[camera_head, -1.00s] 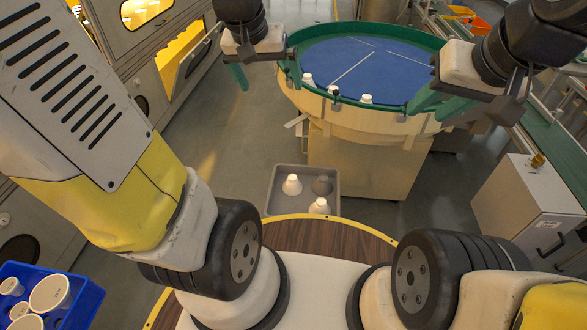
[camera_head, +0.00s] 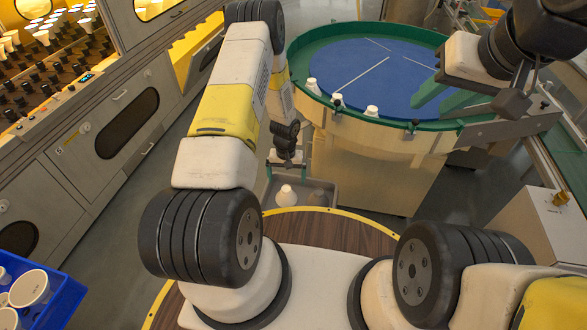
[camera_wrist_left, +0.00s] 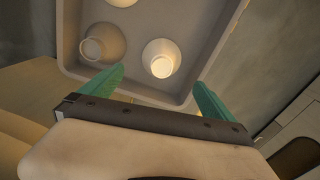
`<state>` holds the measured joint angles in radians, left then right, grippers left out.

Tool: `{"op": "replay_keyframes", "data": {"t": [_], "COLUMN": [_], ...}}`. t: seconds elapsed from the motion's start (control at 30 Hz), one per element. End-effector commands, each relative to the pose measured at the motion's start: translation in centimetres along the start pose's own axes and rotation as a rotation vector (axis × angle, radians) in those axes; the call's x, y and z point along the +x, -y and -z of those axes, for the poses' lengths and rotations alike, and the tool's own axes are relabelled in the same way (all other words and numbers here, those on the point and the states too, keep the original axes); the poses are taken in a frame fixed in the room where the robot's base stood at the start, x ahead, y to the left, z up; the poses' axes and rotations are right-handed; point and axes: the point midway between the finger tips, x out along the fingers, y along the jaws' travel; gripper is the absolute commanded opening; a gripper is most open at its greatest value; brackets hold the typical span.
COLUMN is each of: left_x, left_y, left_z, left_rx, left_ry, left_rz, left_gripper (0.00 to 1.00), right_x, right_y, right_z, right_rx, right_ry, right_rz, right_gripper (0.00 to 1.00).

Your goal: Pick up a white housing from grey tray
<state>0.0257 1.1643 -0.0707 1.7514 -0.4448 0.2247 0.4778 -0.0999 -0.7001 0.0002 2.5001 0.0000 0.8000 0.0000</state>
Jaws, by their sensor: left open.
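The grey tray (camera_head: 328,184) sits on the floor side of the round table, partly hidden by my left arm and the wood-topped edge. A white housing (camera_head: 286,193) stands in it; a darker grey housing (camera_head: 318,198) is beside it. In the left wrist view the tray (camera_wrist_left: 216,45) holds a bright white housing (camera_wrist_left: 161,58), a duller one (camera_wrist_left: 103,42) and another cut by the top edge (camera_wrist_left: 122,2). My left gripper (camera_wrist_left: 158,84) is open and empty, its green fingers either side below the bright housing. My right gripper (camera_head: 447,100) is open and empty by the round table.
A round blue-topped table (camera_head: 370,75) with a green rim carries several small white pieces. A blue crate (camera_head: 45,305) with white parts is at lower left. A cabinet with a rack of bulbs (camera_head: 55,60) stands at left.

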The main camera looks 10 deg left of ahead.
Motion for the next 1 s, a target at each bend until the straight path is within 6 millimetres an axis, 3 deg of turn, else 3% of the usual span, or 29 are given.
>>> {"op": "replay_keyframes", "data": {"t": [0.2, 0.7, 1.0], "left_x": [3.3, 9.6, 10.0], "left_y": [0.0, 0.2, 0.2], "left_z": [-0.9, -0.7, -0.7], "left_rx": [0.001, 0.001, 0.001], "left_ry": [0.017, 0.015, 0.014], "left_rz": [0.000, -0.001, -0.001], "left_gripper": [1.00, 1.00, 1.00], "right_x": [0.0, 0.0, 0.0], "right_y": [0.0, 0.0, 0.0], "right_z": [0.0, 0.0, 0.0], "right_rx": [0.000, 0.000, 0.000], "right_ry": [0.000, 0.000, 0.000], "right_rz": [0.000, 0.000, 0.000], "right_gripper": [0.36, 0.36, 0.36]}}
